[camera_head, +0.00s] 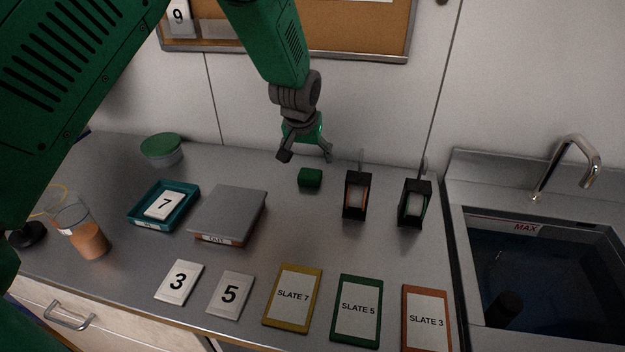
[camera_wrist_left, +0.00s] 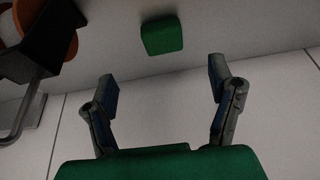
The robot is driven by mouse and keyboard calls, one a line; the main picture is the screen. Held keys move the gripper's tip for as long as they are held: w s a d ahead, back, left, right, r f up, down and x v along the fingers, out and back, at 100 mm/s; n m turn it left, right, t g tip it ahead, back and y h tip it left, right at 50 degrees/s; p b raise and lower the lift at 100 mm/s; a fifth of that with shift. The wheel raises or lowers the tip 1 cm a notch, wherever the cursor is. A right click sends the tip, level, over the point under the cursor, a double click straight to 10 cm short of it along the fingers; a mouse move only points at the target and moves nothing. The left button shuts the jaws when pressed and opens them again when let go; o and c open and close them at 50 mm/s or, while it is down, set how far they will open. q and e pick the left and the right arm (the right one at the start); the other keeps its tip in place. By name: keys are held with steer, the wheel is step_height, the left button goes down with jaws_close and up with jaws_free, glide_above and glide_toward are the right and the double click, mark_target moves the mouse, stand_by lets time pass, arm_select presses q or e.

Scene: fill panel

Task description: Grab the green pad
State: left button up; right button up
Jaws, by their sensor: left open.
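The green pad (camera_head: 310,178) is a small dark green block lying on the grey counter, left of the black holders. My left gripper (camera_head: 306,158) is open and empty, just above and behind the pad, pointing down. In the left wrist view the pad (camera_wrist_left: 162,35) shows beyond the two spread fingers (camera_wrist_left: 165,88), roughly midway between them and apart from both. My right gripper is not in view.
Two black holders (camera_head: 356,195) (camera_head: 413,203) stand right of the pad. Several cards line the front edge. A sink (camera_head: 540,250) is at right.

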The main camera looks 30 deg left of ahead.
mark_target(309, 173)
arm_select(q)
steer(key=x, duration=0.5)
steer(key=shift+a, duration=0.35)
steer(key=shift+w+a+f, duration=0.15)
steer(key=shift+a+f, duration=0.15)
steer(key=shift+f, duration=0.1)
steer(key=shift+d+x, duration=0.2)
steer(key=shift+x, duration=0.55)
steer(key=shift+d+x, duration=0.15)
steer(key=shift+x, duration=0.6)
steer(key=shift+d+x, duration=0.2)
steer(key=shift+x, duration=0.6)
steer(key=shift+a, duration=0.3)
steer(key=c, duration=1)
